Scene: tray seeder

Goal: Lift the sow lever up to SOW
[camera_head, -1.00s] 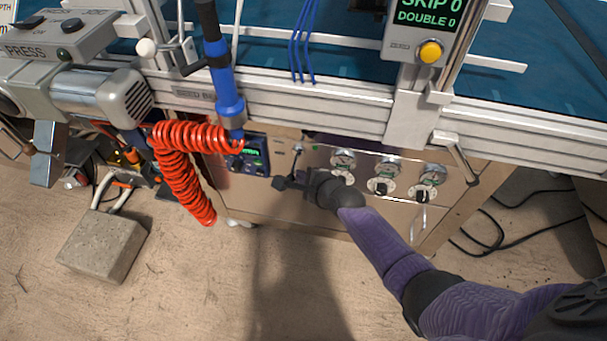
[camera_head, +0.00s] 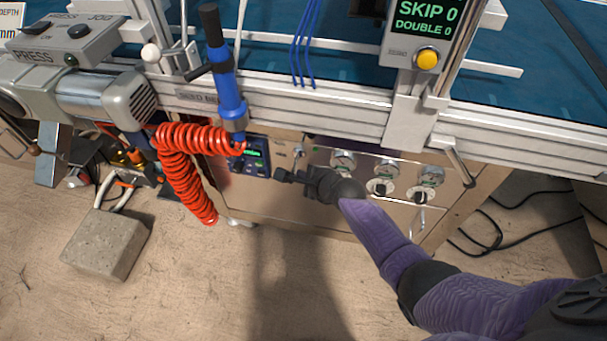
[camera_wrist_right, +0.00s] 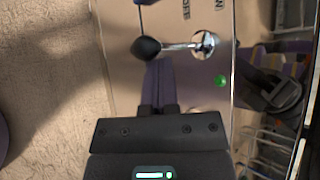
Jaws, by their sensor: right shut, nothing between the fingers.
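The sow lever (camera_wrist_right: 180,47) is a chrome rod with a black knob on a round chrome base, mounted on a shiny metal panel (camera_head: 285,213). In the right wrist view its knob points left, towards the panel's bottom edge, so the lever hangs down. Its chrome base also shows in the head view (camera_head: 299,151). My right gripper (camera_head: 288,177) is shut and empty, its fingers at the panel close beside the lever's knob. In the right wrist view the shut fingertips (camera_wrist_right: 159,107) are below the knob; I cannot tell whether they touch. My left gripper is not in view.
A green lamp (camera_wrist_right: 222,81) sits near the lever. Gauges and knobs (camera_head: 382,170) are to the right on the panel. A blue controller (camera_head: 250,157) and a coiled red hose (camera_head: 180,165) are to the left. A rail (camera_head: 330,107) runs above.

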